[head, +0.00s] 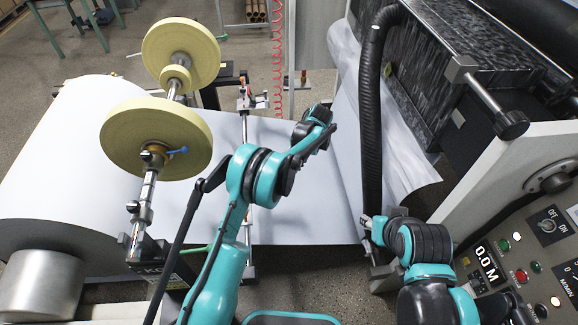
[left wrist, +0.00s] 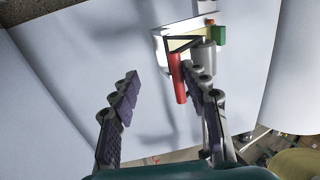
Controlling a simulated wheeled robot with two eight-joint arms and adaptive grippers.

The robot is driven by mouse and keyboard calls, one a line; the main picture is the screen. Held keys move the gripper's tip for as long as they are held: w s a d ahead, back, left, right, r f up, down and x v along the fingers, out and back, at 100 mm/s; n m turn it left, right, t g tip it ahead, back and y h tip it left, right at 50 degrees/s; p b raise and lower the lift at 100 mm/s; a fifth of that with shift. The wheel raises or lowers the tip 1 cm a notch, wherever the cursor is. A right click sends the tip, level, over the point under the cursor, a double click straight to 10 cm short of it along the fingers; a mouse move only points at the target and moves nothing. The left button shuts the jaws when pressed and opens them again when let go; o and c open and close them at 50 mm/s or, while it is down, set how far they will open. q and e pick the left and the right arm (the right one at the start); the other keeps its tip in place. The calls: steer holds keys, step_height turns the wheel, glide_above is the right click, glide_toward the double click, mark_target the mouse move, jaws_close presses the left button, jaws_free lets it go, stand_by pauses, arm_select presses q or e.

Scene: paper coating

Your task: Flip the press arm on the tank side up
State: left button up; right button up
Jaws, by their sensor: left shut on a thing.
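The press arm with a red handle (left wrist: 178,82) and a pale metal block shows in the left wrist view, set against white paper (left wrist: 60,70). My left gripper (left wrist: 163,78) has its fingers apart around the red handle, which lies close to the right finger; the exact contact is hard to see. In the head view my left arm (head: 262,175) reaches over the paper, and its fingertips are hidden. A clamp fitting (head: 250,98) with a small red part stands at the paper's far edge. My right gripper (head: 372,235) is low beside the black hose, its fingers barely visible.
A large paper roll (head: 60,165) and two yellow discs (head: 155,138) on a shaft stand at left. A black hose (head: 373,110) hangs by the machine at right. A control panel (head: 520,270) fills the lower right.

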arm_select(q)
steer(key=shift+w+d+r, duration=0.1)
steer(key=shift+d, duration=0.2)
steer(key=s+v, duration=0.1)
steer(key=v, duration=1)
steer(key=shift+w+r, duration=0.35)
steer(key=shift+w, duration=0.1)
steer(key=shift+a, duration=0.1)
